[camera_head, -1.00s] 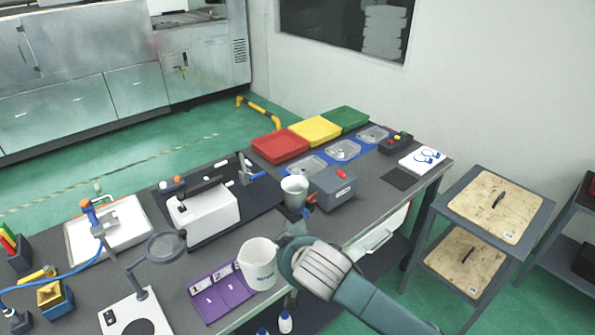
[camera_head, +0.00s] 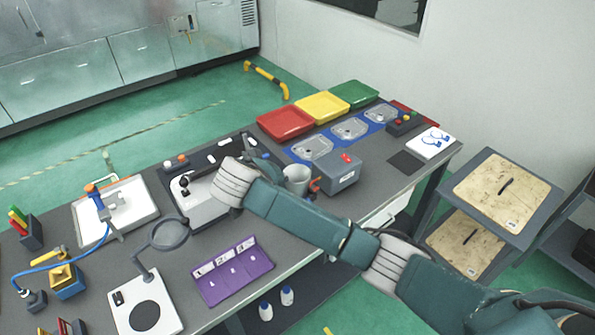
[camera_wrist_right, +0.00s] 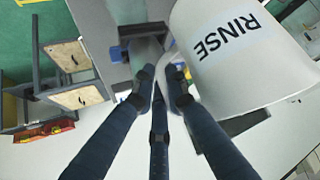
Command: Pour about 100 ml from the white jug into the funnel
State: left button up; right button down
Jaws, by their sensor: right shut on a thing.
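The white jug (camera_wrist_right: 245,55), marked RINSE, fills the upper right of the right wrist view. My right gripper (camera_wrist_right: 163,82) is shut on its handle. In the head view my right gripper (camera_head: 262,155) is over the back part of the bench, behind my own wrist, and the jug is hidden there. I cannot tell how far the jug is tilted. I cannot make out a funnel in either view. My left gripper is out of view.
A pale cup (camera_head: 297,180) stands close to my forearm, beside a grey box (camera_head: 337,172). A white machine (camera_head: 190,205) is partly behind my wrist.

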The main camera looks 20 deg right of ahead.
jog(key=shift+r, duration=0.15)
jog(key=shift+d+r+m+g+y+p, duration=0.1)
jog(key=shift+d+r+m+g+y, duration=0.3)
jog(key=shift+y, duration=1.35)
jog(key=shift+r+m+t+y+p, duration=0.15)
jog(key=shift+m+y, duration=0.6)
jog(key=shift+y, duration=0.95)
jog(key=shift+d+r+m+g+y+p, duration=0.1)
jog(key=shift+d+r+m+g+y, duration=0.35)
jog(key=shift+y, duration=1.3)
jog(key=shift+a+f, duration=0.3)
jog(key=shift+a+f+m+y, duration=0.2)
jog(key=shift+f+m+y, duration=0.1)
jog(key=shift+f+y, duration=0.25)
jog(key=shift+a+f+y, duration=0.25)
jog(key=shift+f+y, duration=0.05)
jog(key=shift+y, duration=0.35)
jog(key=shift+d+r+t, duration=0.1)
jog(key=shift+t, duration=0.2)
jog(key=shift+m+y, duration=0.3)
